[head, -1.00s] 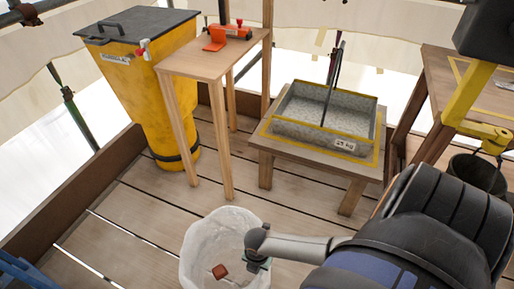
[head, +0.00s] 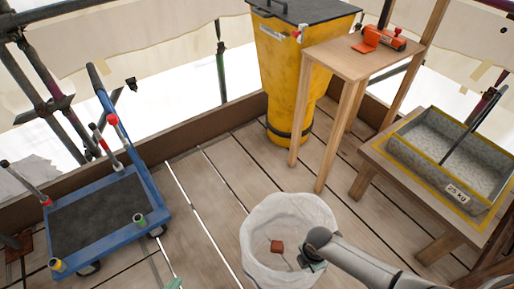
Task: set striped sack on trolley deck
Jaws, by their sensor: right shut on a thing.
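A white, open-topped sack (head: 262,225) is at the bottom middle, with a small red-brown block (head: 277,246) inside. I see no clear stripes on it from here. My right gripper (head: 312,264) is at the sack's right side, shut on it; its fingertips are partly hidden. The blue trolley (head: 151,190) stands at the left, apart from the sack. Its dark deck (head: 90,215) looks bare in the middle.
A yellow chute (head: 285,80) and a small wooden table (head: 345,56) stand behind the sack. A grey trough (head: 430,140) is at the right. Bare planks lie between trolley and sack.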

